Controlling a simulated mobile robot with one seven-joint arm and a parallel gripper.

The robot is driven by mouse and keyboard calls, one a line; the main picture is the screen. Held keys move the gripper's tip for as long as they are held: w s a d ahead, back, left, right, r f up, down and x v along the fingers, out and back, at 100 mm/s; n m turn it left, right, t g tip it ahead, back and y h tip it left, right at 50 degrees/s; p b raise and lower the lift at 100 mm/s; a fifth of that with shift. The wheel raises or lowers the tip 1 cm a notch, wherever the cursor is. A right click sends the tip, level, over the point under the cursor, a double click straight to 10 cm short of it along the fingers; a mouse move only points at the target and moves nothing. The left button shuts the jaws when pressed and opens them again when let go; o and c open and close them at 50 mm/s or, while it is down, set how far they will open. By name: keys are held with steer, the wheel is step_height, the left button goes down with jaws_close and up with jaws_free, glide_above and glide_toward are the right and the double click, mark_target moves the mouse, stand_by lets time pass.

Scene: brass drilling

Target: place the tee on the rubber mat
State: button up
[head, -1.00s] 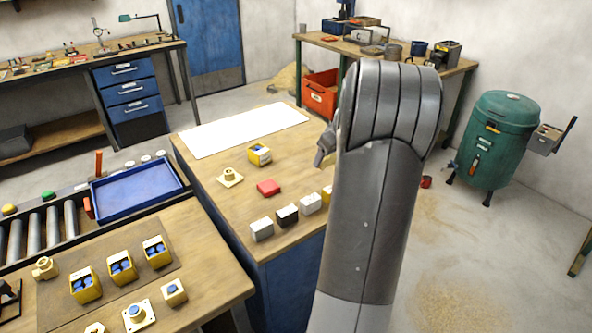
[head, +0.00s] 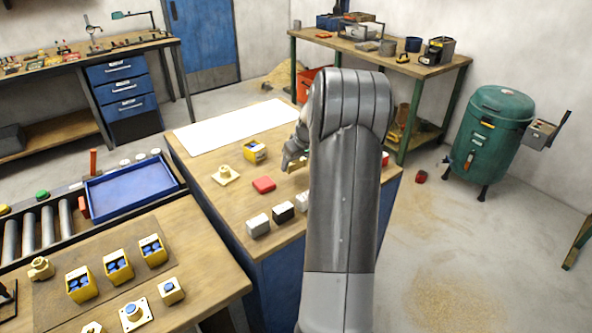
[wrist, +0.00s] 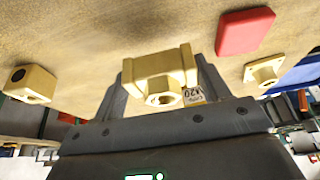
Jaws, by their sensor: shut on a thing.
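The tee, a brass fitting (wrist: 160,76), is held between the two fingers of my gripper (wrist: 163,82) in the wrist view, with a hexagonal open end facing the camera. In the head view my gripper (head: 291,160) is over the middle table, with a bit of brass (head: 298,165) showing under it; the arm hides much of this area. I cannot tell the tee's exact height over the table. A flat brown mat (head: 57,306), which looks like the rubber mat, lies on the near-left table, away from my gripper. Yellow boxes and brass parts stand on it.
On the middle table are a red block (head: 263,184), a flanged brass fitting (head: 226,175), a yellow box (head: 255,151), a white sheet (head: 235,127) and a row of small blocks (head: 258,226). A blue tray (head: 131,191) lies between this table and the rollers.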

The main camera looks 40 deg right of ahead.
mark_target(298, 165)
steer(key=shift+f, duration=1.7)
steer(key=shift+f, duration=0.1)
steer(key=o, duration=1.4)
steer(key=shift+f, duration=0.1)
